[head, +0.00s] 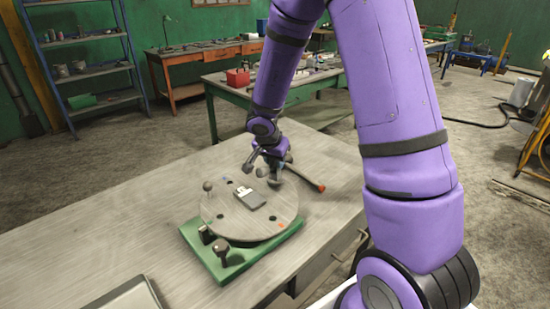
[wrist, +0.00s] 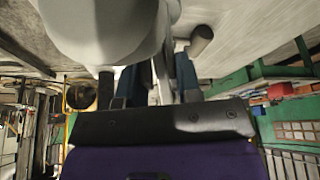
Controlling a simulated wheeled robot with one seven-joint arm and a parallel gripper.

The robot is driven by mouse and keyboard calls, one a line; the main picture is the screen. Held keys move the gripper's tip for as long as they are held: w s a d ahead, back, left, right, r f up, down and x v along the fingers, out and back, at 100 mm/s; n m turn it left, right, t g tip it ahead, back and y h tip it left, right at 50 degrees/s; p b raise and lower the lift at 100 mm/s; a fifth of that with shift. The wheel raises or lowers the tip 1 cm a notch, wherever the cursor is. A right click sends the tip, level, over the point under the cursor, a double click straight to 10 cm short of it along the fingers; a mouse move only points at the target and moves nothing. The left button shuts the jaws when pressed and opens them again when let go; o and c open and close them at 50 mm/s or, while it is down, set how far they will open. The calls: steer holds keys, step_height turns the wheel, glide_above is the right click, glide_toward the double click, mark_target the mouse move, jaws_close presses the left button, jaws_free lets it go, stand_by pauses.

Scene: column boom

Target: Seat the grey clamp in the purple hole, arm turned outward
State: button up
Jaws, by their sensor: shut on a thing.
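My gripper (head: 268,168) is above the far edge of a round grey turntable plate (head: 237,224). It is shut on the grey clamp (head: 275,176), whose rounded grey body hangs at the fingers. In the wrist view, the clamp (wrist: 105,30) fills the top, close to the camera, with its stem between my two fingers (wrist: 150,85). A grey rod with an orange-red end (head: 321,187) points right from near the clamp; I cannot tell whether it is the clamp's arm. The plate has several small dark holes with coloured marks. I cannot make out the purple one.
The plate sits on a green base (head: 213,264) on a long grey table (head: 110,232). A grey and white block (head: 250,198) lies on the plate. Dark knobs (head: 221,251) stand at its front left, a round-topped pin (head: 207,186) at its left. A tray (head: 128,295) is at the near edge.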

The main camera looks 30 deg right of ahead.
steer(key=shift+f, duration=0.7)
steer(key=o, duration=0.6)
steer(key=shift+o, duration=0.2)
steer(key=shift+r, duration=3.7)
